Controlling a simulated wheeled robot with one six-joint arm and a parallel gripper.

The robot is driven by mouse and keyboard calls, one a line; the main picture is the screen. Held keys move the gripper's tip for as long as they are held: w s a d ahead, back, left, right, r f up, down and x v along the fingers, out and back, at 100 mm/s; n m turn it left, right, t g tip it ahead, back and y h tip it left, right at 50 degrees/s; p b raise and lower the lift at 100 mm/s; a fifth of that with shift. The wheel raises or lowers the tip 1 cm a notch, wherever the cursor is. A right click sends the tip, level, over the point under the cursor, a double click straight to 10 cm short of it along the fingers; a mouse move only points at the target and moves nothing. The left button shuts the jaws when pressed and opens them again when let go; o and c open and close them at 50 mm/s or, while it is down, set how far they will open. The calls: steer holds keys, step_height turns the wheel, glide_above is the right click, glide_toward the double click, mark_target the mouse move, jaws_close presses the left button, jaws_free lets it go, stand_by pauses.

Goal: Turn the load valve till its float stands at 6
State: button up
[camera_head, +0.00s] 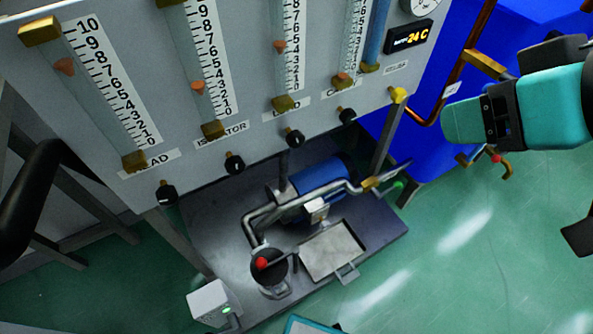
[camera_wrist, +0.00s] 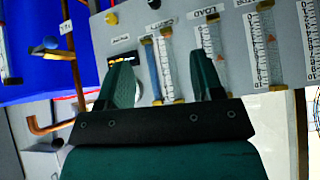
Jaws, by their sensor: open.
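The load valve is a small black knob (camera_head: 293,136) under the LOAD label on the grey panel. Above it is the load tube (camera_head: 274,18). Its orange float (camera_head: 280,46) stands between about 4 and 5, hard to read exactly. My gripper (camera_head: 463,120) is at the right, in front of the blue cabinet and away from the knob. In the wrist view my gripper (camera_wrist: 165,75) has its two teal fingers spread, with nothing between them close by. The LOAD label (camera_wrist: 220,12) shows beyond the right finger.
Similar black knobs sit beside it: the isolator knob (camera_head: 234,162), the leftmost knob (camera_head: 167,192) and the right-hand knob (camera_head: 347,115). A copper pipe (camera_head: 459,72) runs between panel and gripper. A pump (camera_head: 318,182) stands on a base below the panel.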

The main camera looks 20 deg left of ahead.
steer(key=w+a+f+n+t+y+b, duration=0.1)
steer(key=a+f+t+y+b, duration=0.15)
steer(key=f+b, duration=0.6)
steer(key=a+f+n+t+y+b, duration=0.1)
steer(key=a+f+b, duration=0.2)
steer(key=f+b, duration=0.5)
steer(key=n+t+y+b, duration=0.3)
steer(key=y+b, duration=0.1)
steer(key=b, duration=1.1)
glide_toward(298, 142)
steer(key=shift+g, duration=0.25)
steer(key=p+x, duration=0.3)
steer(key=p, duration=0.3)
steer(key=p+x, duration=0.3)
steer(key=p, duration=0.4)
steer(key=p+x, duration=0.4)
steer(key=p, duration=0.2)
steer(key=shift+w+r+p, duration=0.1)
steer(key=shift+r+p, duration=0.2)
steer(key=shift+r, duration=0.1)
steer(key=shift+w+a+f+y, duration=0.15)
steer(key=shift+w+a+y, duration=0.1)
steer(key=shift+a, duration=0.05)
